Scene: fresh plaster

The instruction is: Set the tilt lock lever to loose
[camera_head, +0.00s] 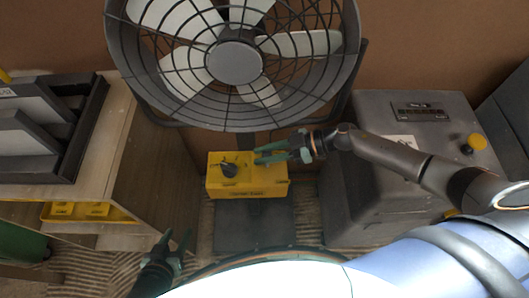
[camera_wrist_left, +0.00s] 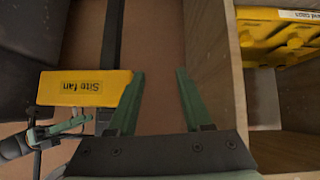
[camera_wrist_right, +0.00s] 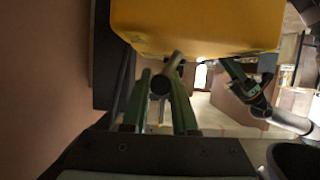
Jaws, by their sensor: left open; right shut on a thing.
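In the left wrist view the box (camera_wrist_left: 60,88) bears a "Site fan" label. My right gripper (camera_head: 258,156) is at the upper right of the box. In the right wrist view its fingers (camera_wrist_right: 160,90) are shut on a grey round-ended lever (camera_wrist_right: 161,83) just under the yellow body (camera_wrist_right: 200,30). Its setting cannot be read. My left gripper (camera_head: 178,240) is open and empty, low at the left, apart from the box; its fingers also show in the left wrist view (camera_wrist_left: 160,85).
A wooden shelf unit (camera_head: 120,170) with yellow trays (camera_head: 85,210) stands on the left. A grey cabinet (camera_head: 375,205) with a yellow-and-black button (camera_head: 474,143) stands on the right. A dark plate (camera_head: 250,232) lies on the floor before the box.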

